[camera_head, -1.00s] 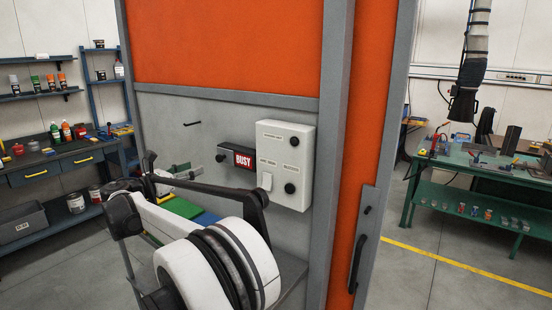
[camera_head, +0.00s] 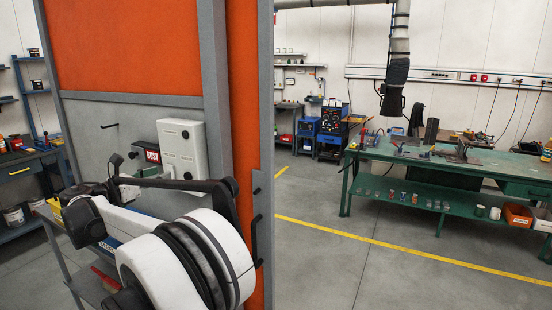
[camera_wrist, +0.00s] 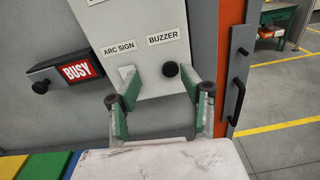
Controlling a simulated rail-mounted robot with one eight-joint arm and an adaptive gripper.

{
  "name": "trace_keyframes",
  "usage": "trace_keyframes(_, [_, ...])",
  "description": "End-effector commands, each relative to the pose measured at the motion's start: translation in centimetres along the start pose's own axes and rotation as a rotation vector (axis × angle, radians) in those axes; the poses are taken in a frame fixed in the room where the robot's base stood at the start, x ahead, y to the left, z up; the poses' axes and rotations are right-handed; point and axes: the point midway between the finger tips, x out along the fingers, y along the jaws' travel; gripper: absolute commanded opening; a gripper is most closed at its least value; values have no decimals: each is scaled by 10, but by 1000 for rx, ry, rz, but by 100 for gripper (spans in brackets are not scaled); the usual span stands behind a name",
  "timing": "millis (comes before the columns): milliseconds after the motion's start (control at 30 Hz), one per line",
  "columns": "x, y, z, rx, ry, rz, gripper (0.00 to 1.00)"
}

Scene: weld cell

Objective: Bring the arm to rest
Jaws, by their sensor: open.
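My gripper (camera_wrist: 159,96) shows in the wrist view, its two green fingers apart with nothing between them. It is in front of the lower part of a white control box (camera_wrist: 150,40) labelled ARC SIGN and BUZZER. A black knob (camera_wrist: 170,69) is seen between the fingertips, and a pale rocker switch (camera_wrist: 127,73) is near the left finger. I cannot tell whether either finger touches the box.
A red BUSY sign (camera_head: 152,157) is left of the box on the grey and orange booth wall (camera_head: 130,50). A black handle (camera_wrist: 236,87) sits on the booth's edge. A green workbench (camera_head: 440,165) stands at right. Open floor with a yellow line (camera_head: 370,240) lies between.

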Motion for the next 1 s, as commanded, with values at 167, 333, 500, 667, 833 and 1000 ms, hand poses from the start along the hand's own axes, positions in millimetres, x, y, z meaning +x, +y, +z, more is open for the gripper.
trace_keyframes(167, [27,-31,12,81,60,-26,42])
trace_keyframes(333, [57,-74,25,192,135,-66,42])
trace_keyframes(500, [87,-138,40,353,231,-128,42])
trace_keyframes(667, [106,-202,49,518,315,-197,42])
trace_keyframes(833, [115,-272,53,701,393,-280,42])
trace_keyframes(1000, [114,-342,52,890,460,-371,42])
